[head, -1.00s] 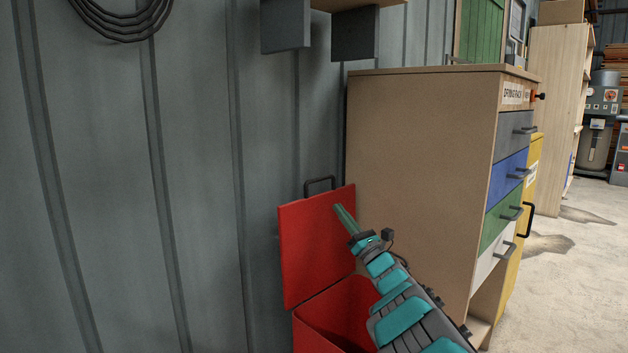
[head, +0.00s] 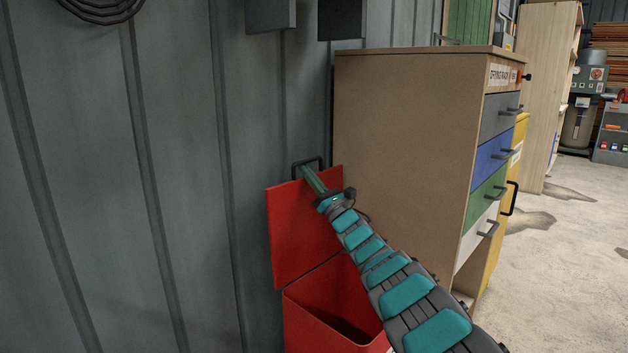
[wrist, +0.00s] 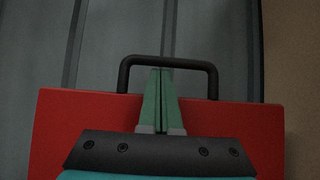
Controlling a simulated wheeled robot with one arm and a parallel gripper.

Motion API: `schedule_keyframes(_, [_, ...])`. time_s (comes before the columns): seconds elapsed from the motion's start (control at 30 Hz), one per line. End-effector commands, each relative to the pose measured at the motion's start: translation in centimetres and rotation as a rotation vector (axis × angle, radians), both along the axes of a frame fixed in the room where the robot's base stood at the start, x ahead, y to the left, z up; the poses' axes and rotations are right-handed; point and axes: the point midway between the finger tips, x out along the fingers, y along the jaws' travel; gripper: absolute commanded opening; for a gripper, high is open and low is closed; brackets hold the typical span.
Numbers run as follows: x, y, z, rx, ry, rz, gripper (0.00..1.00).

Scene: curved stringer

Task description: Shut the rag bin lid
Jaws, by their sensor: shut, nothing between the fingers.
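The red rag bin (head: 322,308) stands on the floor between the metal wall and the wooden drawer cabinet. Its red lid (head: 296,232) is raised, standing nearly upright towards the wall, and the bin's inside is open to view. A dark handle (head: 307,163) sits on the lid's top edge; in the wrist view the handle (wrist: 168,61) arches over my fingertips. My gripper (head: 304,170) is shut and empty, its green fingers in front of the lid's upper edge, with the tips at the handle opening. I cannot tell whether they touch the handle or lid.
The wooden drawer cabinet (head: 400,150) stands close on the right of the bin. The corrugated metal wall (head: 180,180) is just behind the lid. Dark brackets (head: 342,18) hang above. Open concrete floor (head: 570,240) lies to the right.

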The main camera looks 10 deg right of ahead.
Motion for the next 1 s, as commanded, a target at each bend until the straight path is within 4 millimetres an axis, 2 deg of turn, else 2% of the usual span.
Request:
schedule_keyframes(0.3, [1.0, 0.6, 0.9, 0.002, 0.000, 0.000, 0.00])
schedule_keyframes(0.73, [1.0, 0.6, 0.9, 0.002, -0.001, -0.001, 0.00])
schedule_keyframes(1.0, [0.3, -0.8, 0.4, 0.033, -0.043, -0.003, 0.00])
